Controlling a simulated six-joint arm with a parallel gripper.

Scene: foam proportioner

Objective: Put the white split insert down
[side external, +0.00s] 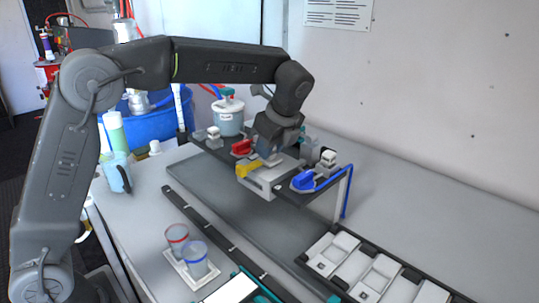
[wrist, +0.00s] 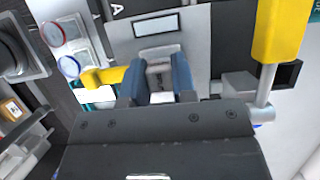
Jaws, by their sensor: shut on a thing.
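My gripper (side external: 271,156) is at the white block with the yellow lever (side external: 250,169), between the red and blue valves. In the wrist view, its two blue-grey fingers (wrist: 160,68) are closed on a small pale grey-white piece, the white split insert (wrist: 160,80). Only part of the insert shows between the fingers; in the side view it is hidden by the gripper and block. I cannot tell whether its underside touches the block. The yellow lever also shows left of the fingers in the wrist view (wrist: 100,77).
A red-handled valve (side external: 241,147) and a blue-handled valve (side external: 304,181) stand close on either side. A black rack (side external: 297,262) with several white pieces lies at front right. Two cups (side external: 186,249) stand on a white tray at front. The grey table mat (side external: 235,215) is clear.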

